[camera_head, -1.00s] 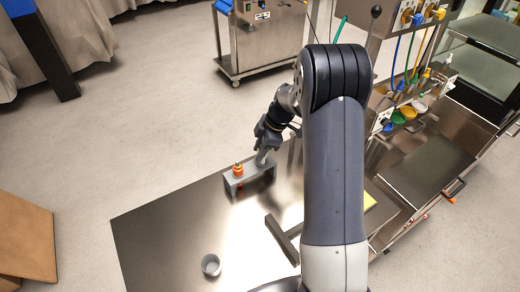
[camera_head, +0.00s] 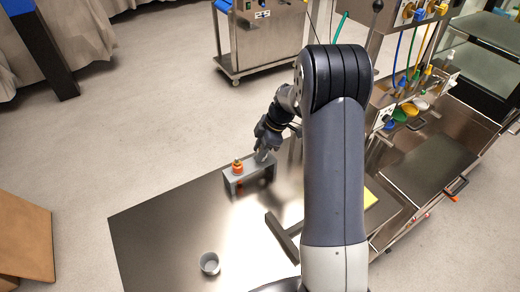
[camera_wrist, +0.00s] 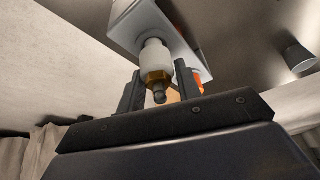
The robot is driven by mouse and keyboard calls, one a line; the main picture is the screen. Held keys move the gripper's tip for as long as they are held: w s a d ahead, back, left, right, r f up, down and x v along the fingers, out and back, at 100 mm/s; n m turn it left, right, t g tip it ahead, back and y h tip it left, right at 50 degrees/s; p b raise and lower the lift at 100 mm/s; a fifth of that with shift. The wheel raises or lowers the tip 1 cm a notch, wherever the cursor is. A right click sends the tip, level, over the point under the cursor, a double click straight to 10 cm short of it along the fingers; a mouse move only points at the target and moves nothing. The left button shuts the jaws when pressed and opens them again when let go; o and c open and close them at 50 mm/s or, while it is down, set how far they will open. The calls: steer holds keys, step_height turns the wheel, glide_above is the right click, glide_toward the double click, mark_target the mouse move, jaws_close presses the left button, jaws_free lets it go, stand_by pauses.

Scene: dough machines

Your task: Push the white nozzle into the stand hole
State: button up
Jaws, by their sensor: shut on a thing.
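The white nozzle (camera_wrist: 155,58) has a pale collar, a brass nut and a dark tip. My gripper (camera_wrist: 160,88) is shut on it, with a dark finger on each side in the wrist view. The grey stand (camera_head: 235,187) is a small block on the metal table, and it also shows in the wrist view (camera_wrist: 133,27). The white nozzle's far end meets the stand's face at its right end; how deep it sits in the hole is hidden. In the head view my gripper (camera_head: 263,150) is over the stand's right part.
An orange nozzle (camera_head: 237,168) stands in the stand's left part, close to my gripper. A grey cup (camera_head: 210,263) stands near the table's front. The table (camera_head: 160,225) left of the stand is clear. A steel machine with hoses (camera_head: 410,90) stands at the right.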

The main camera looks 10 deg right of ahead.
steer(key=shift+f+b, duration=0.55)
steer(key=shift+f, duration=0.05)
steer(key=shift+f+b, duration=0.6)
steer(key=shift+b, duration=0.1)
steer(key=o, duration=1.2)
steer(key=shift+c, duration=0.2)
steer(key=shift+o, duration=1)
steer(key=shift+d+r, duration=0.15)
steer(key=shift+r, duration=0.15)
steer(key=shift+p+v, duration=0.8)
steer(key=shift+v, duration=1)
